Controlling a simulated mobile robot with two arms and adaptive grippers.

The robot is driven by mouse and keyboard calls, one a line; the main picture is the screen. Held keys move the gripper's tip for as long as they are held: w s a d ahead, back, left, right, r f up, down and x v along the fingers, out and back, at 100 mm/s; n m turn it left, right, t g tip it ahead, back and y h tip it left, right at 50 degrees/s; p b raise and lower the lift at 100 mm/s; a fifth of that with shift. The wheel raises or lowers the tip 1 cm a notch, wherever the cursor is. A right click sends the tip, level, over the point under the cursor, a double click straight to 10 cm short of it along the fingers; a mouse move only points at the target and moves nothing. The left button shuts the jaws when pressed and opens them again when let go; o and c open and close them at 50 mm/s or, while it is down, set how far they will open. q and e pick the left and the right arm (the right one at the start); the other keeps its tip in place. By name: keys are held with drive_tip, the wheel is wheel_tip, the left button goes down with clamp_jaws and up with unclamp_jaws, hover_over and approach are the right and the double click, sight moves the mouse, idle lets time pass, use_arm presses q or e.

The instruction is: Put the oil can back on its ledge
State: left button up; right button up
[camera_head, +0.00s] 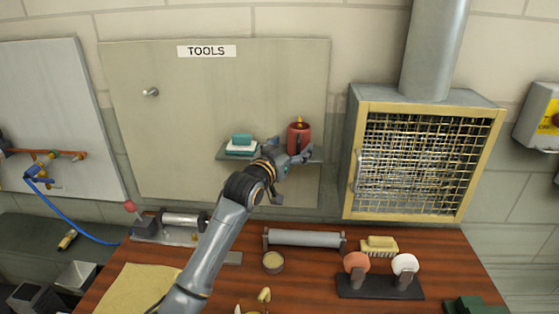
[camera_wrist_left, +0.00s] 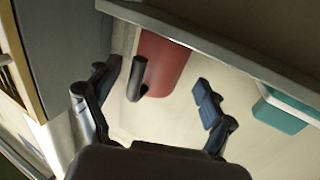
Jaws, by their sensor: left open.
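The oil can (camera_head: 299,138), red with a small spout-like tip on top, appears to stand upright at the right end of the grey ledge (camera_head: 222,155) on the TOOLS board. In the left wrist view the red can body (camera_wrist_left: 163,62) shows with its dark handle (camera_wrist_left: 137,78) toward me. My left gripper (camera_head: 290,168) is in front of the can, at the ledge's right end. In the left wrist view its open fingers (camera_wrist_left: 160,88) lie on either side of the can and handle, with gaps visible. The gripper partly covers the can's lower part and the ledge in the head view.
A caged duct box (camera_head: 425,160) stands close to the right. Below, the wooden bench (camera_head: 215,285) holds a roller (camera_head: 304,239), a round tin (camera_head: 273,262) and a brush (camera_head: 379,246).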

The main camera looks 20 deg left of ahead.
use_arm(q)
drive_tip(key=s+b, duration=0.1)
drive_tip(key=s, duration=0.6)
drive_tip(key=shift+a+b, duration=0.3)
drive_tip(key=shift+a, duration=0.15)
drive_tip(key=shift+s+f, duration=0.1)
drive_tip(key=shift+f, duration=0.05)
